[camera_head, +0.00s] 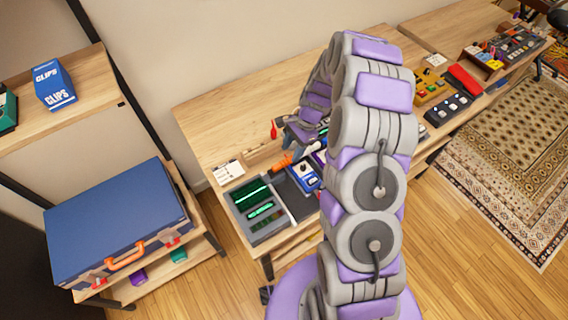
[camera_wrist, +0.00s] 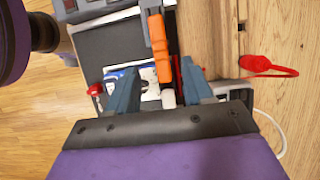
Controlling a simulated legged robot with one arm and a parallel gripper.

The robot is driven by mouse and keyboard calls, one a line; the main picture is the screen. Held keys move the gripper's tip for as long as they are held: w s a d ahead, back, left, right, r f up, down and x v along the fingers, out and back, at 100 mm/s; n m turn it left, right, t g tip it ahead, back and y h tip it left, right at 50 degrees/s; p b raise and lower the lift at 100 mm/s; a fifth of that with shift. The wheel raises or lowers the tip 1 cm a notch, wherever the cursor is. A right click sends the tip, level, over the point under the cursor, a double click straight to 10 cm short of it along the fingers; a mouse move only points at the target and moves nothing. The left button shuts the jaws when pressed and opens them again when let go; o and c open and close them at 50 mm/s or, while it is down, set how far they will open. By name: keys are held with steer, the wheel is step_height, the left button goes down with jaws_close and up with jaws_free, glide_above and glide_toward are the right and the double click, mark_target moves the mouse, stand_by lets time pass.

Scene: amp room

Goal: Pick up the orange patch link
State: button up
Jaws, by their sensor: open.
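The orange patch link (camera_head: 283,161) lies among the gear on the wooden bench, near the dark unit with green lit displays. My gripper (camera_wrist: 158,78) is open, with one finger on each side of the link's line. I cannot tell whether a finger touches it. In the head view my gripper (camera_head: 300,148) is just right of the link and partly hidden by my arm.
A blue pedal (camera_head: 305,176) sits close to the link. The dark unit with green displays (camera_head: 258,208) is at the bench's front left. A red looped item (camera_wrist: 268,66) lies right of my gripper. More pedals (camera_head: 447,108) stand farther right. The bench's back left is clear.

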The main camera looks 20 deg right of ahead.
mark_target(285, 161)
steer(key=x, duration=0.2)
steer(key=b+x, duration=0.1)
steer(key=x, duration=0.2)
steer(key=shift+w+a, duration=0.1)
steer(key=shift+a, duration=0.15)
jaws_close()
